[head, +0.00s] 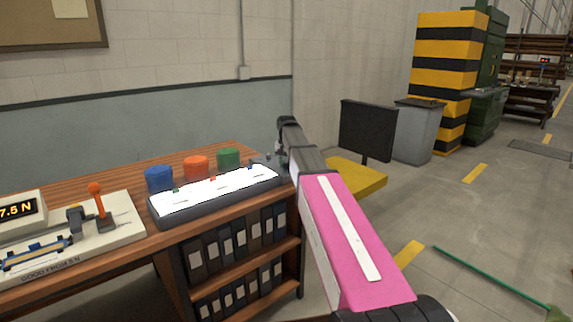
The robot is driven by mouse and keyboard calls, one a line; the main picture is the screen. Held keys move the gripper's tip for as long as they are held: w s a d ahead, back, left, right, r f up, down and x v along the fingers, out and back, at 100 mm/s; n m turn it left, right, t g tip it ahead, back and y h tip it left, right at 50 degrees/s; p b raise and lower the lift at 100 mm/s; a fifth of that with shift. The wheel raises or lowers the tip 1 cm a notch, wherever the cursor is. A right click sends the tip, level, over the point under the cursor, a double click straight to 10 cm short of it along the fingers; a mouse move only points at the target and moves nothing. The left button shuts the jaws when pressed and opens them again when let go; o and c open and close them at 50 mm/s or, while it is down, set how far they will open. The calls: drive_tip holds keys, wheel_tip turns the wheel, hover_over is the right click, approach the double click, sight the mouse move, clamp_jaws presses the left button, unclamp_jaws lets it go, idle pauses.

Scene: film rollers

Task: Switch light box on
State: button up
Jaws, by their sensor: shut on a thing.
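The light box (216,197) is a long, low dark box with a bright white top, on the wooden bench at the centre left. Its top looks evenly lit. My gripper (268,160) is at the back right end of the light box, small in the view and partly hidden by my own arm. It is shut on a small grey part there, which looks like the box's switch. The fingertips and the exact contact are too small to make out.
Blue (158,179), orange (195,168) and green (228,159) round containers stand behind the light box. A tester with an orange lever (98,199) stands to its left. Binders (235,245) fill shelves below.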

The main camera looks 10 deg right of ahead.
sight(287, 163)
drive_tip(key=o, duration=0.9)
drive_tip(key=shift+r, duration=0.15)
wheel_tip(287, 163, up, 11)
drive_tip(key=shift+f, duration=0.2)
